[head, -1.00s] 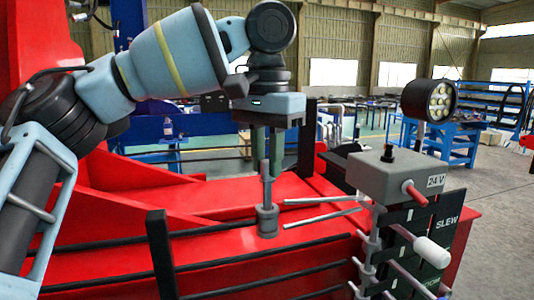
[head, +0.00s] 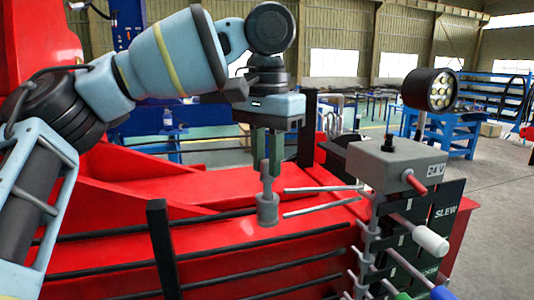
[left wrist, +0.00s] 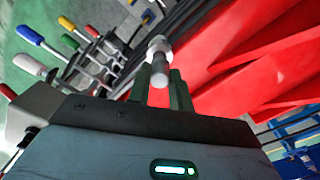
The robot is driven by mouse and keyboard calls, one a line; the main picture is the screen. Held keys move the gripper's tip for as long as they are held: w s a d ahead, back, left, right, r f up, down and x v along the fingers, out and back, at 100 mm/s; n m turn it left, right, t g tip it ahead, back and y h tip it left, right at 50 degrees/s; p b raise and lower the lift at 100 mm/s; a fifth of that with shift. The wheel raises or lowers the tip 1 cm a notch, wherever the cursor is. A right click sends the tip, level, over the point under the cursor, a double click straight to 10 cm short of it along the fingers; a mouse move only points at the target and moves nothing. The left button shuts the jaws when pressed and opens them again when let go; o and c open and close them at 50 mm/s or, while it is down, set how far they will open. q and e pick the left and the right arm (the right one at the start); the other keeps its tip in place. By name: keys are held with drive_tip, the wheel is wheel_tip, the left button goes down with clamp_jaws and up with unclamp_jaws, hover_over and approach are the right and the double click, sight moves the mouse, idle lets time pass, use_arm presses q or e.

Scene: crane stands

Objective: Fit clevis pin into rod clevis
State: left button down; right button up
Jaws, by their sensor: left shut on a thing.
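My left gripper (head: 276,158) points down over the red structure. It is shut on a slim grey clevis pin (head: 265,178), which stands roughly upright. Directly below is a wider grey cylindrical part (head: 267,210), seemingly the rod clevis. In the head view the pin's lower end meets its top; I cannot tell how far inside it is. In the left wrist view the pin (left wrist: 159,70) shows between the fingertips (left wrist: 160,90), lined up with the pale round part (left wrist: 158,45) beyond. My right gripper is not in view.
Two thin grey rods (head: 318,200) reach from the right towards the grey part. A grey control box (head: 385,165) with a red-tipped lever, a white-knobbed lever (head: 430,240) and a round lamp (head: 430,90) stand close on the right. Black rails (head: 160,250) run in front.

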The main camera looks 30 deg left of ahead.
use_arm(q)
drive_tip(key=shift+f, duration=1.5)
drive_tip(key=c, duration=1.2)
unclamp_jaws()
drive_tip(key=shift+r, duration=2.5)
drive_tip(key=shift+r, duration=0.1)
drive_tip(key=shift+r, duration=3.8)
